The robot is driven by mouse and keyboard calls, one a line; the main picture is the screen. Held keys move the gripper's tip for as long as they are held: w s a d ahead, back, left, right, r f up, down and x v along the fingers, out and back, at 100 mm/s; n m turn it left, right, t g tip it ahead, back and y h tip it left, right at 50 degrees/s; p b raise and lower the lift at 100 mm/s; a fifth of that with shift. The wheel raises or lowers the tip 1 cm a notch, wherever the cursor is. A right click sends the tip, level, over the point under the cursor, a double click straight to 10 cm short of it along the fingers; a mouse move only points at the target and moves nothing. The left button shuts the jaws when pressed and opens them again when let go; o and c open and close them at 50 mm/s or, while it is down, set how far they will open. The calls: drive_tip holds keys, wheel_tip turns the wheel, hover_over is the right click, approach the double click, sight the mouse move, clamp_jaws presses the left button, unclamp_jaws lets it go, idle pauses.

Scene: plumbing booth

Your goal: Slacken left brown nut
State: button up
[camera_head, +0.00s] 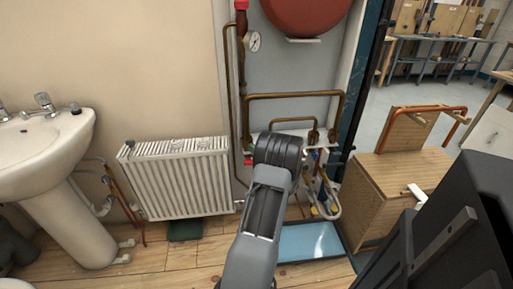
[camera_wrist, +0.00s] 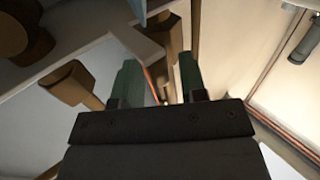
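In the head view my arm reaches toward the pipework under the red tank and hides part of it. My gripper (camera_wrist: 158,66) shows in the wrist view with two dark green fingers apart and nothing clearly held between them. A brown block-like piece (camera_wrist: 68,86) lies left of the fingers, apart from them. I cannot tell whether it is a nut. Copper pipes (camera_head: 293,96) with small brown fittings run along the wall panel in the head view. The left brown nut cannot be made out for certain there; my arm covers part of that area.
A white radiator (camera_head: 180,178) and a sink (camera_head: 42,140) stand at left. A blue tray (camera_head: 312,243) lies on the floor below the pipes. A wooden cabinet (camera_head: 398,190) stands at right. The red tank (camera_head: 305,14) hangs above, beside a gauge (camera_head: 253,41).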

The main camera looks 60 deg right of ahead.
drive_tip(key=p+v, duration=0.2)
drive_tip(key=v, duration=1.1)
drive_tip(key=shift+s+p, duration=0.4)
drive_tip(key=shift+a, duration=0.1)
